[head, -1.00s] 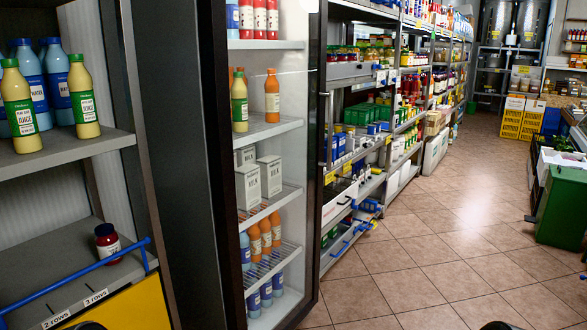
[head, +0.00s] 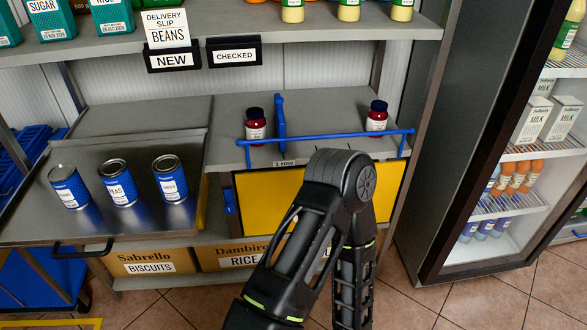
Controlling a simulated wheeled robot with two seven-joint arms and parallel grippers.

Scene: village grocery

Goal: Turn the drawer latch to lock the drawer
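A grey metal drawer or pull-out tray (head: 120,225) at the left of the head view juts out from the shelf unit, with blue cans (head: 118,184) standing on it. A black bar handle (head: 84,249) is on its front. A small blue piece (head: 230,201) sits at the left edge of a yellow panel (head: 268,205); I cannot tell whether it is the drawer latch. My black arm bends in front of the yellow panel and hides part of it. Neither gripper shows in the head view.
A blue rail (head: 330,136) runs along the shelf edge above the yellow panel, before two dark red jars (head: 255,125) (head: 377,116) and a blue divider (head: 280,118). Boxes (head: 150,262) stand below. A glass-fronted fridge (head: 490,190) stands right. Tiled floor (head: 525,290) is clear at lower right.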

